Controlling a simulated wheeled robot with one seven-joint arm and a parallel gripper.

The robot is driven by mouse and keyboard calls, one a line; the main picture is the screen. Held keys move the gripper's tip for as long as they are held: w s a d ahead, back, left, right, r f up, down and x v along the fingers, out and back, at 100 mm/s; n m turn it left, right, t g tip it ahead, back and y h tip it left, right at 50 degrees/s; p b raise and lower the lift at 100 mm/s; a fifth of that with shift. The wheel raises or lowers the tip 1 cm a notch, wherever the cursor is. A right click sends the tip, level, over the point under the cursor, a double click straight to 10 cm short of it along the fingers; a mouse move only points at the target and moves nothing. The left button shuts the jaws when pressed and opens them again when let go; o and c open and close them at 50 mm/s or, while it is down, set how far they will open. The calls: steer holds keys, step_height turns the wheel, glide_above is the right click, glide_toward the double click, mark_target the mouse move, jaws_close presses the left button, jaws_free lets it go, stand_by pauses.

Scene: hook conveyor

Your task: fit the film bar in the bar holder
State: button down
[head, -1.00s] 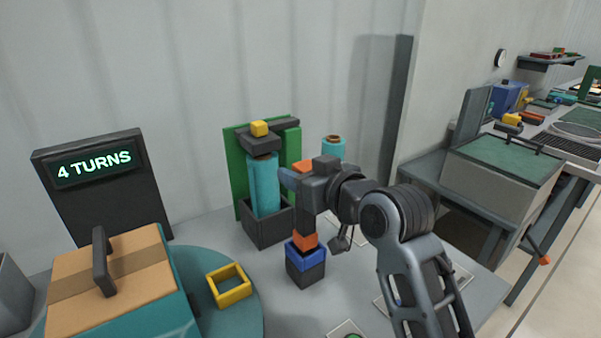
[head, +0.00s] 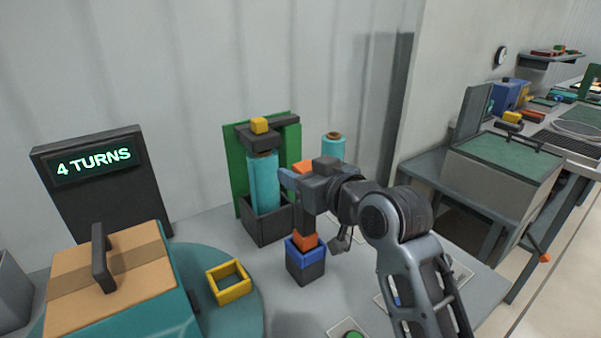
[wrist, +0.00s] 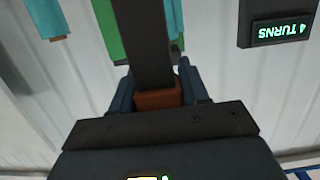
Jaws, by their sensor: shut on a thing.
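The film bar (head: 307,215) is a dark upright bar with an orange lower end (head: 305,241) and orange near its top. My gripper (head: 299,182) is shut on its upper part. In the wrist view, the bar (wrist: 145,45) runs out from between the fingers (wrist: 157,92), with an orange part at the grip. The bar holder (head: 306,268) is a small dark box with a blue rim, standing on the table. The bar's lower end is at the holder's mouth, seemingly just inside the rim. How deep it sits is hidden.
A green-backed stand (head: 236,170) with a teal roll (head: 264,183) stands behind left. Another teal roll (head: 333,148) is behind my gripper. A yellow frame (head: 229,283) and a teal box with a cardboard top (head: 112,265) rest on a turntable. A "4 TURNS" sign (head: 95,163) stands left.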

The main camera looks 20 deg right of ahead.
steer(key=shift+f+b, duration=0.8)
steer(key=shift+f, duration=0.5)
steer(key=shift+c, duration=2.4)
jaws_free()
steer(key=shift+s, duration=0.1)
steer(key=b+v, duration=0.1)
steer(key=v, duration=0.7)
steer(key=s+f+m+h, duration=0.1)
steer(key=s+f, duration=0.3)
steer(key=s, duration=0.1)
steer(key=s+f+m, duration=0.1)
steer(key=s+f, duration=0.4)
steer(key=s, duration=0.1)
steer(key=s+f+h, duration=0.1)
steer(key=s+f, duration=0.4)
steer(key=s, duration=0.1)
steer(key=shift+s+d+f+m+h, duration=0.1)
steer(key=shift+s+d+m+h, duration=0.05)
steer(key=shift+m+h, duration=0.2)
steer(key=f+v, duration=0.2)
steer(key=v, duration=0.8)
steer(key=s+f+v, duration=0.1)
steer(key=v, duration=1)
steer(key=shift+s+a+f+g, duration=0.3)
steer(key=shift+a+f, duration=0.05)
steer(key=shift+a, duration=0.05)
